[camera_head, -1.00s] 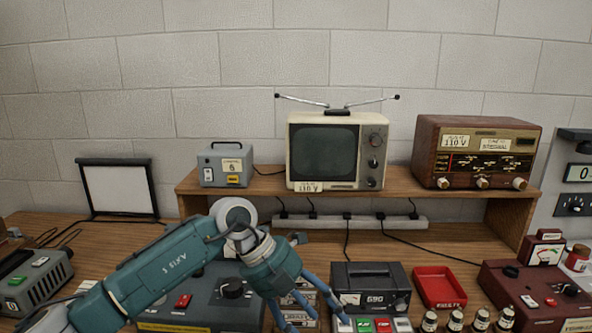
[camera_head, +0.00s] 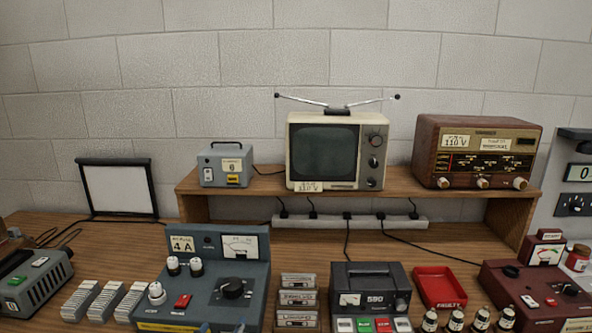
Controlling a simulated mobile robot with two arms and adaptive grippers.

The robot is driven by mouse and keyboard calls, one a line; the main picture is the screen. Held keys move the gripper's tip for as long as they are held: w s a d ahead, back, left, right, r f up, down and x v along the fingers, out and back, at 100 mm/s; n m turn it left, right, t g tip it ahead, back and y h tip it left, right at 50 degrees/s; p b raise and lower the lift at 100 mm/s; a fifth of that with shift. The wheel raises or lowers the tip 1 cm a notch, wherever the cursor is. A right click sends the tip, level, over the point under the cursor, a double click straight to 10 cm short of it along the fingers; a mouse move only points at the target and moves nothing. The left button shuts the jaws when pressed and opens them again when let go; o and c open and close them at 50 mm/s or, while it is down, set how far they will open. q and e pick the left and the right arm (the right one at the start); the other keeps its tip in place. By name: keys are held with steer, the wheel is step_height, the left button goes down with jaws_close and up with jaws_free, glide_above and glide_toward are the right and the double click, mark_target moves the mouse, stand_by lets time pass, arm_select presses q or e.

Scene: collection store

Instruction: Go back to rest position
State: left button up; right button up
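The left arm is out of the camera_head view, apart from small bluish slivers that look like fingertips of my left gripper (camera_head: 222,328) at the bottom edge. They are in front of the blue-grey meter unit (camera_head: 215,285), and too little shows to tell open from shut. My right gripper is not in view.
A wooden bench (camera_head: 110,250) carries several cassettes (camera_head: 297,297), a dark 590 unit (camera_head: 370,290), a red FAULTY tray (camera_head: 440,304), small bottles (camera_head: 455,321) and a maroon meter unit (camera_head: 535,300). A television (camera_head: 336,150) and a wooden radio (camera_head: 475,152) stand on the shelf (camera_head: 265,188).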

arm_select(q)
steer(key=s+a+f+n+g, duration=0.1)
steer(key=s+a+f+g, duration=0.1)
steer(key=s+f+g, duration=0.5)
steer(key=s+a+f, duration=0.2)
steer(key=s+f, duration=0.3)
steer(key=s, duration=0.7)
steer(key=s+a+f+n+g, duration=0.1)
steer(key=s+a+f+g, duration=0.1)
steer(key=s+f+g, duration=0.5)
steer(key=s+f+t, duration=0.1)
steer(key=s+f, duration=0.1)
steer(key=f, duration=1)
steer(key=s+f+t, duration=0.1)
steer(key=s+f, duration=0.1)
steer(key=f, duration=1)
steer(key=s+a+f+g, duration=0.1)
steer(key=s+a+f, duration=0.1)
steer(key=s+f, duration=1.5)
steer(key=shift+a+m+g+y, duration=0.25)
steer(key=shift+m+g+y, duration=0.05)
steer(key=shift+m, duration=0.1)
